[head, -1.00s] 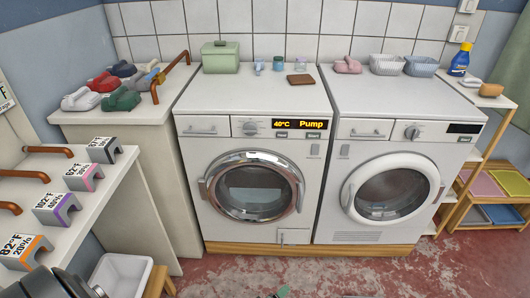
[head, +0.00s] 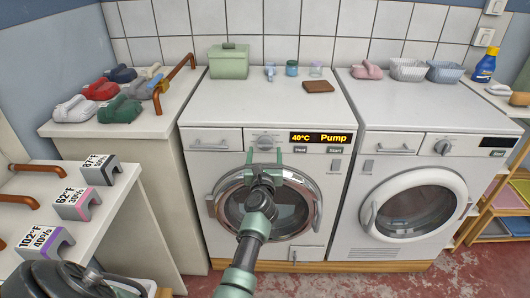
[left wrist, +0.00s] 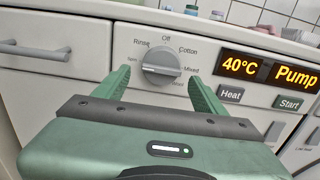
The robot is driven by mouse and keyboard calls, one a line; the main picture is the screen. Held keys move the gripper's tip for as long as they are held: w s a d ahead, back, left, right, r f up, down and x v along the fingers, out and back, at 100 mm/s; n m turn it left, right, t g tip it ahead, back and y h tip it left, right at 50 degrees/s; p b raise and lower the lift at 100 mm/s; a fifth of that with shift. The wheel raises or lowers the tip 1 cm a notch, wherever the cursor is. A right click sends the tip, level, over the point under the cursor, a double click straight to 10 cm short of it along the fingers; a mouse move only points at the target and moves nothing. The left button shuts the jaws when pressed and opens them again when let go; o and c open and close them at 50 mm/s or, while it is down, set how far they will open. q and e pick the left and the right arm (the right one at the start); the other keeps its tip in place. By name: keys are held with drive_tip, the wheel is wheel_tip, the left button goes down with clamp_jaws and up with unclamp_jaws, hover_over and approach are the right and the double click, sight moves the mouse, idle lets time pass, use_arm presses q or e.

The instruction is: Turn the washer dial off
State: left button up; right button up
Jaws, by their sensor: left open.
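The washer (head: 190,165) is the left of two white front-loading machines. Its round silver dial (head: 265,142) is on the front panel, left of the lit display. In the left wrist view the dial (left wrist: 161,68) has Off marked above it, Rinse upper left, Cotton upper right and Mixed at right. Its grip bar lies roughly level, with one end towards Mixed. My green left gripper (head: 264,154) is open and empty in front of the panel, one finger to each side of the dial and slightly below it. Whether the fingers touch it cannot be told.
The display (head: 318,138) reads 40°C and Pump, with Heat and Start buttons below it. A drawer handle (head: 209,145) is left of the dial. The washer's round door (head: 210,205) is below my gripper. A second machine (head: 400,160) stands at right.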

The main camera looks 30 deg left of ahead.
use_arm(q)
drive_tip(key=shift+x, duration=0.85)
drive_tip(key=shift+w, duration=0.15)
drive_tip(key=shift+a, duration=0.1)
drive_tip(key=shift+c, duration=0.6)
drive_tip(key=c, duration=1.2)
drive_tip(key=shift+m, duration=0.4)
drive_tip(key=shift+c, duration=0.2)
drive_tip(key=shift+r+m+p, duration=0.1)
drive_tip(key=shift+m+p, duration=0.4)
drive_tip(key=shift+m, duration=0.1)
drive_tip(key=m+p, duration=0.3)
drive_tip(key=m, duration=0.3)
drive_tip(key=shift+a, duration=0.2)
drive_tip(key=m+p, duration=0.1)
drive_tip(key=m, duration=0.1)
drive_tip(key=m+p, duration=0.1)
drive_tip(key=m, duration=0.2)
drive_tip(key=shift+s+r+m+p, duration=0.2)
drive_tip(key=shift+m+p, duration=0.1)
drive_tip(key=shift+a+m+p, duration=0.1)
drive_tip(key=shift+m+p, duration=0.75)
drive_tip(key=shift+m, duration=1.15)
use_arm(e)
wheel_tip(320, 180, up, 8)
drive_tip(key=a, duration=0.1)
drive_tip(key=shift+w, duration=0.25)
use_arm(q)
drive_tip(key=shift+m, duration=0.3)
